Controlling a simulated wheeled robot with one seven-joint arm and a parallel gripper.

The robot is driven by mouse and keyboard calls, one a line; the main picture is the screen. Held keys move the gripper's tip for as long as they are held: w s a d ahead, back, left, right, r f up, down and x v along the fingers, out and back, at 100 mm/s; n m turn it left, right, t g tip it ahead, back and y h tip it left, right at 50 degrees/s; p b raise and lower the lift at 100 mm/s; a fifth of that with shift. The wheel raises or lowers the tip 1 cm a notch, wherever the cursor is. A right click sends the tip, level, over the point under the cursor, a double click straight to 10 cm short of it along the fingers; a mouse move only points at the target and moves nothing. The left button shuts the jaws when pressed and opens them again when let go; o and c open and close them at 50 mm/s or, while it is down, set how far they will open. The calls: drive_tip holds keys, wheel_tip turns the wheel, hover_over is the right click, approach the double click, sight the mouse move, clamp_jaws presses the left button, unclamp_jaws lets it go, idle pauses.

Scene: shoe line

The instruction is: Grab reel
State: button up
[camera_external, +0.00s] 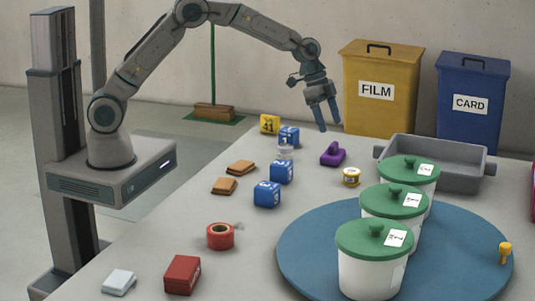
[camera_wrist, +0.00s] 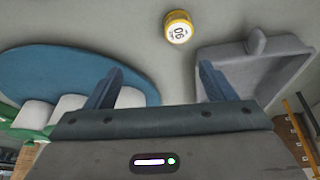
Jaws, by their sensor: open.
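A red reel (camera_external: 220,236) with a dark hole in its middle lies on the grey table at the front left, with what looks like a short loose end at its right. My gripper (camera_external: 330,125) is open and empty, pointing down high over the back of the table, far from the reel. In the wrist view my gripper (camera_wrist: 158,85) shows two blue fingers spread apart with nothing between them. The reel does not show in the wrist view.
A red box (camera_external: 182,274) and several blue cubes (camera_external: 267,194) stand near the reel. A blue round mat (camera_external: 300,255) bears green-lidded tubs (camera_external: 370,268). A yellow tin (camera_external: 351,177), also in the wrist view (camera_wrist: 178,27), a purple item (camera_external: 332,153) and a grey tray (camera_external: 450,180) are further back.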

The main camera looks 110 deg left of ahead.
approach(350, 170)
drive_tip(key=b+x, duration=0.1)
drive_tip(key=x, duration=0.3)
drive_tip(key=shift+d+f, duration=0.1)
drive_tip(key=shift+f, duration=0.3)
drive_tip(key=shift+w+b+x, duration=0.2)
drive_tip(key=shift+b+x, duration=0.15)
drive_tip(key=shift+x, duration=2.5)
drive_tip(key=shift+r, duration=0.15)
drive_tip(key=c, duration=1.1)
